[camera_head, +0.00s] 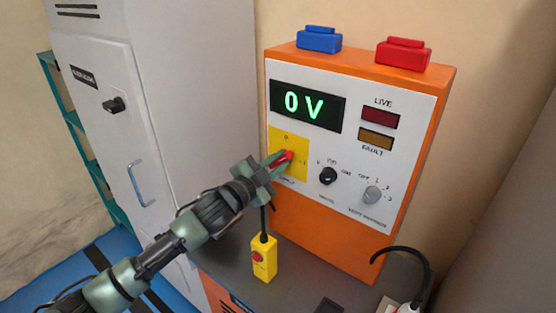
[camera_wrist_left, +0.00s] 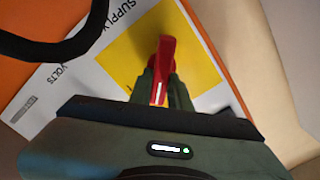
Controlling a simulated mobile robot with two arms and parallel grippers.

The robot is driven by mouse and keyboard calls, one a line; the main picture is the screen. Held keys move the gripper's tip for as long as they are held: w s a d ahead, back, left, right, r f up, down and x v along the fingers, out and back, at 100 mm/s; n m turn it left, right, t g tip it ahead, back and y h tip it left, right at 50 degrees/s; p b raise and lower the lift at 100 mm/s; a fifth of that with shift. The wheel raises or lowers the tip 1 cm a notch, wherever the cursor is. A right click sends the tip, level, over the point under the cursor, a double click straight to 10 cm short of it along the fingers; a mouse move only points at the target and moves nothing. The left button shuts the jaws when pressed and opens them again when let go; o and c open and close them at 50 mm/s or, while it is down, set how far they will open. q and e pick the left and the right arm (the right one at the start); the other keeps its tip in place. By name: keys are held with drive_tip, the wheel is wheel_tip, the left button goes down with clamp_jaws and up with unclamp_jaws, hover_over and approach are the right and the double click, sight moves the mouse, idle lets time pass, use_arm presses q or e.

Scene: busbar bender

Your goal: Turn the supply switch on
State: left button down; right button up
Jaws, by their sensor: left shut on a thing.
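The supply switch is a red handle (camera_head: 289,156) on a yellow plate (camera_head: 289,140) at the left of the orange box's white front panel (camera_head: 345,205). My left gripper (camera_head: 276,163) reaches it from the left and is shut on the red handle. In the left wrist view the red handle (camera_wrist_left: 163,70) stands between the two fingers (camera_wrist_left: 160,88), over the yellow plate (camera_wrist_left: 135,50). The display (camera_head: 307,105) reads 0 V in green. The LIVE lamp (camera_head: 380,115) looks dark red. The FAULT lamp (camera_head: 375,140) looks dull amber. My right gripper is not in view.
A black knob (camera_head: 327,176) and a grey knob (camera_head: 372,195) sit right of the switch. A yellow pendant box with a red button (camera_head: 263,258) stands below on the dark bench (camera_head: 225,262). A grey cabinet (camera_head: 150,110) is on the left. A black cable (camera_head: 415,255) lies at the right.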

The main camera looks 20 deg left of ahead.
use_arm(q)
drive_tip(key=m, duration=0.4)
drive_tip(key=shift+d+f+m, duration=0.15)
drive_tip(key=shift+f+m, duration=0.1)
drive_tip(key=shift+m, duration=0.05)
drive_tip(key=shift+f+m+p, duration=0.15)
drive_tip(key=shift+m, duration=0.85)
drive_tip(key=shift+f+m+p, duration=0.1)
drive_tip(key=shift+m+p, duration=0.05)
drive_tip(key=shift+m, duration=0.85)
drive_tip(key=c, duration=1.3)
unclamp_jaws()
drive_tip(key=shift+s, duration=0.1)
drive_tip(key=b+v, duration=0.2)
drive_tip(key=v, duration=0.5)
drive_tip(key=shift+s+b, duration=0.35)
drive_tip(key=shift+b, duration=0.05)
